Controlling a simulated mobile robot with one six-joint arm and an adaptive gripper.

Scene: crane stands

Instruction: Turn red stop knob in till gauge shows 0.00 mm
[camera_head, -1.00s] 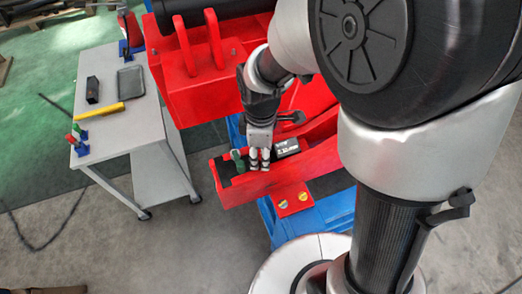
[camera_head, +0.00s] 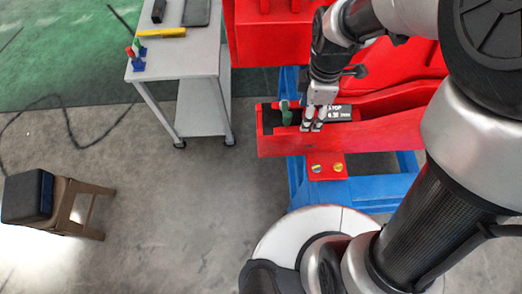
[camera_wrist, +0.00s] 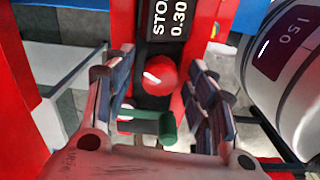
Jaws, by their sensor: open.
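The red round stop knob (camera_wrist: 159,75) is in the middle of the wrist view, below the dark gauge (camera_wrist: 171,18). The gauge reads STOP and 0.30; it also shows in the head view (camera_head: 339,113). My gripper (camera_wrist: 158,62) is open, with one finger on each side of the knob and gaps visible between them. In the head view my gripper (camera_head: 312,125) points down into the red channel (camera_head: 335,141), beside the gauge, and hides the knob there.
A green handle (camera_wrist: 165,127) lies near the knob, between my fingers' lower parts; it stands left of my gripper in the head view (camera_head: 285,112). The channel walls are close around. A grey table (camera_head: 200,62) and a stool (camera_head: 72,203) stand left, with clear floor between.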

